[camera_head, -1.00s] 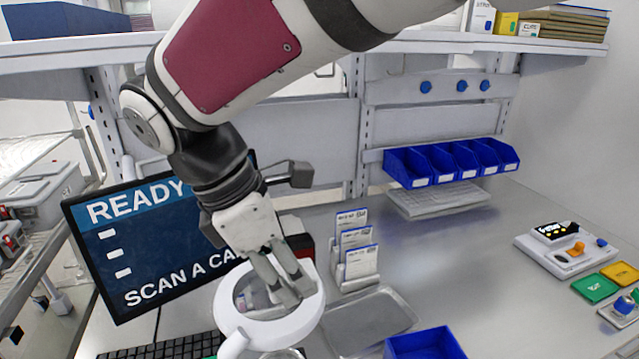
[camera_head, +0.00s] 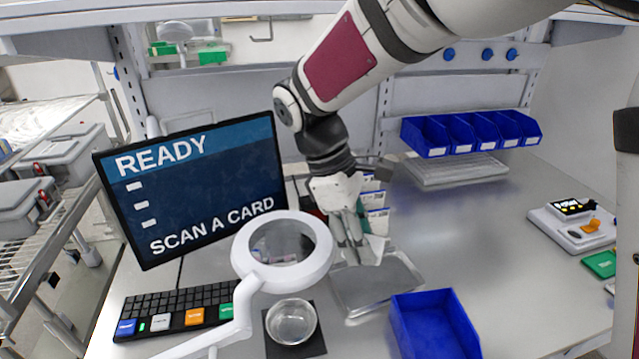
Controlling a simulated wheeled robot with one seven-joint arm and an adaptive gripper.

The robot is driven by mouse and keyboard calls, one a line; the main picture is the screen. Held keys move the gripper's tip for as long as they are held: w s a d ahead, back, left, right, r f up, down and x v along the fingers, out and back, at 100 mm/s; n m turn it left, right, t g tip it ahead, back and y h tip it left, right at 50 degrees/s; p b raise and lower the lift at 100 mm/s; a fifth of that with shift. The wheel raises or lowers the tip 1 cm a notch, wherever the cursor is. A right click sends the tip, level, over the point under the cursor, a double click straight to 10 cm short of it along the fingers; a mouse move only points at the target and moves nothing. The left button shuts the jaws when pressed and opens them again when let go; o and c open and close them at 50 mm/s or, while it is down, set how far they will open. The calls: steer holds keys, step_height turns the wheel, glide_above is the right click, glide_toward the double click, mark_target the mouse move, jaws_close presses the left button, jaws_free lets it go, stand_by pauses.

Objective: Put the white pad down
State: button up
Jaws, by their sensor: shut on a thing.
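My gripper (camera_head: 358,254) points down above the back part of a grey metal tray (camera_head: 372,290). Its fingers are shut on a small white pad (camera_head: 374,248), of which only a pale edge shows beside the right finger. The rest of the pad is hidden by the fingers. I cannot tell whether the pad touches the tray.
A white ring magnifier lamp (camera_head: 320,262) stands just left of my gripper. A glass dish (camera_head: 291,322) on a dark mat, a keyboard (camera_head: 168,300) and a blue bin (camera_head: 436,325) are in front. Cards in a holder (camera_head: 376,200) stand behind.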

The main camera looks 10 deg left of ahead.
steer(key=w+d+f+m+g+y, duration=0.3)
steer(key=w+d+f+m+y, duration=0.1)
steer(key=w+d+f+m, duration=1.1)
step_height(320, 180, down, 2)
steer(key=w+d, duration=0.1)
steer(key=d, duration=0.1)
steer(key=shift+w+d+f+m+g, duration=0.25)
steer(key=shift+w+d+m+g, duration=0.05)
steer(key=shift+w+d, duration=0.1)
steer(key=shift+w+r, duration=0.1)
